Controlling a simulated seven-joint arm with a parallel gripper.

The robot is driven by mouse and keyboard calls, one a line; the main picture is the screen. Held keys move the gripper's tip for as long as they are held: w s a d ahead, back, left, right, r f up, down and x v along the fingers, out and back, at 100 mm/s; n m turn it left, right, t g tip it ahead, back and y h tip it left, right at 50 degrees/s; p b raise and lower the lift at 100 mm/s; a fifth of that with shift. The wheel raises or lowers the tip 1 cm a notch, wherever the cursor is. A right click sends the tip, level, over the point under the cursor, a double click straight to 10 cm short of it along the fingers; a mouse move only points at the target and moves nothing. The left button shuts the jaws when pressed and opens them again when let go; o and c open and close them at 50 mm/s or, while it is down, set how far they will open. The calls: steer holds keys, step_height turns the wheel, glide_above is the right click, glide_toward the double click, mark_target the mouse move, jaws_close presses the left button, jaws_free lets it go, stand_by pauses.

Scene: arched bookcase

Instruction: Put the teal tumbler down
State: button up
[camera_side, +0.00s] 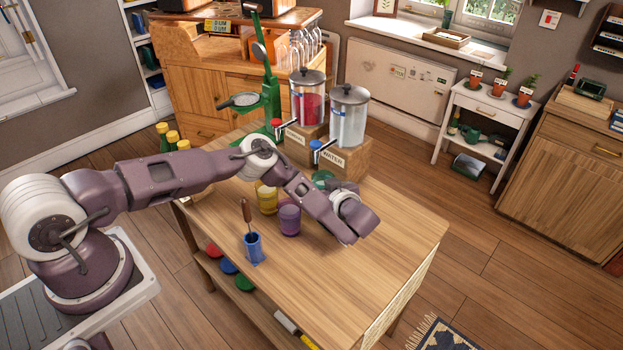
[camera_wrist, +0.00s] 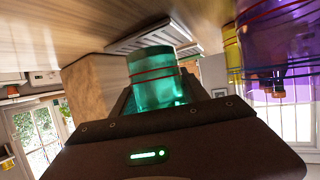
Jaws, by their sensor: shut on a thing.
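The teal tumbler (camera_wrist: 157,75) is between the jaws of my gripper (camera_wrist: 160,97) in the wrist view, which is upside down with the tabletop at the top. It is translucent with thin red bands. My gripper is shut on it. In the side view my wrist and gripper (camera_side: 350,215) are over the wooden table (camera_side: 375,265), in front of the water dispenser. A teal patch (camera_side: 322,177) shows behind my arm there; most of the tumbler is hidden. I cannot tell whether its base touches the table.
A purple tumbler (camera_side: 289,218) and a yellow tumbler (camera_side: 267,198) stand left of my gripper. A blue cup (camera_side: 253,248) holds a brown-handled tool. The water dispenser (camera_side: 348,118) stands on a wooden box behind. A grey slatted tray (camera_wrist: 150,37) lies beyond the tumbler. The table's front right is clear.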

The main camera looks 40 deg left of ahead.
steer(key=a, duration=0.1)
steer(key=w+a, duration=0.1)
steer(key=a, duration=0.1)
steer(key=w+a, duration=0.1)
steer(key=shift+a+f, duration=0.3)
steer(key=shift+a, duration=0.1)
steer(key=shift+f, duration=0.4)
steer(key=shift+f, duration=0.1)
steer(key=o, duration=1.3)
steer(key=shift+f, duration=0.1)
